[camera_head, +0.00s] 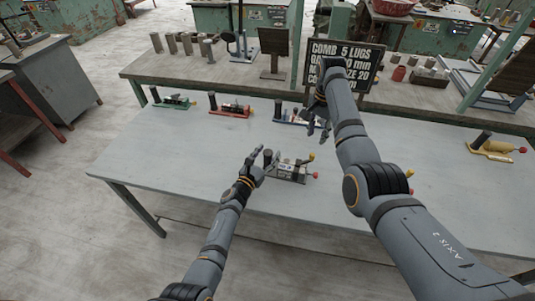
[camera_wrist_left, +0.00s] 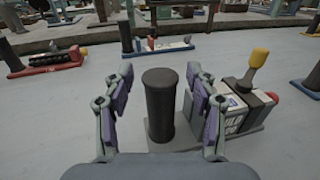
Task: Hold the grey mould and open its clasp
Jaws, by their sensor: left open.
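The grey mould (camera_head: 290,173) lies on the near table, with a black upright grip at its left end, a yellow-tipped lever and a red knob at its right. In the left wrist view its black grip (camera_wrist_left: 159,105) stands upright between the fingers of my left gripper (camera_wrist_left: 159,100), with gaps on both sides. The labelled body (camera_wrist_left: 232,108) and yellow-tipped lever (camera_wrist_left: 257,62) are to the right. My left gripper (camera_head: 262,160) is open around the grip. My right gripper (camera_head: 318,127) is above the table behind the mould, fingers apart and empty. I cannot tell the clasp's state.
Similar moulds stand on the table: green (camera_head: 173,101), red (camera_head: 231,109), blue (camera_head: 290,117) and yellow (camera_head: 492,149). Another is mostly hidden behind my right arm. A black sign (camera_head: 345,63) stands on the bench behind. The table left of the grey mould is clear.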

